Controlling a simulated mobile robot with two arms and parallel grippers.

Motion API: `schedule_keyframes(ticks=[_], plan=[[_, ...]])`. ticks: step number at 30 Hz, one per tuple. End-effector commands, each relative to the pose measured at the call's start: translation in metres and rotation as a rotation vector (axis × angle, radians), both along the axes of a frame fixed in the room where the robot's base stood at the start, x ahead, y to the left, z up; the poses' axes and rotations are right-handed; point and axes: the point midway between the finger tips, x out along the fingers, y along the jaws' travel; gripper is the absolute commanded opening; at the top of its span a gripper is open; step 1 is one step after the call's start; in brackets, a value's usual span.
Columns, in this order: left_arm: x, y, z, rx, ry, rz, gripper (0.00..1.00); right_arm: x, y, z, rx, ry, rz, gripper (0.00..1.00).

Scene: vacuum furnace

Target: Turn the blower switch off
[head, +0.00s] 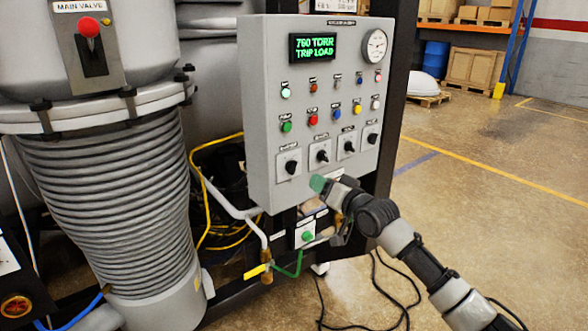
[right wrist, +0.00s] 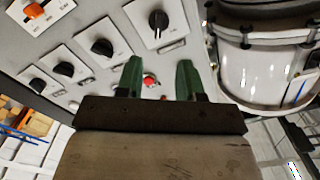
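The grey control panel (head: 262,100) carries a bottom row of black rotary switches: one far left (head: 290,167), then others to its right (head: 322,156) (head: 348,147) (head: 372,138). Their labels are too small to read, so I cannot tell which is the blower switch. My right gripper (head: 318,184) is in front of the panel's lower edge, just below the leftmost two switches. In the right wrist view its green fingers (right wrist: 159,80) are apart and empty, with a red button seen between them. A black switch (right wrist: 158,20) shows beyond the fingertips. My left gripper is not in view.
A display (head: 313,47), a round gauge (head: 375,45) and rows of coloured buttons sit above the switches. A ribbed vessel (head: 110,200) stands left. A yellow-handled valve (head: 258,270) and pipes lie below. An orange switch (right wrist: 35,12) shows in the right wrist view. Floor at right is mostly clear.

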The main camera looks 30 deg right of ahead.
Motion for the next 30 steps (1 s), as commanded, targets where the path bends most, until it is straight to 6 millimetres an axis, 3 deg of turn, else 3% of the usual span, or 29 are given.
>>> schedule_keyframes(ticks=[7,18,30], plan=[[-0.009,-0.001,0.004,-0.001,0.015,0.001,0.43,0.033,0.002,0.001,0.001,-0.001,-0.003,0.37],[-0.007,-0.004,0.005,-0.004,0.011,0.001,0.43,0.091,0.007,-0.001,0.001,0.002,-0.003,0.37],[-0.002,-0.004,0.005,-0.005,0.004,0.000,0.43,0.105,0.008,-0.002,-0.003,0.002,-0.002,0.37]])
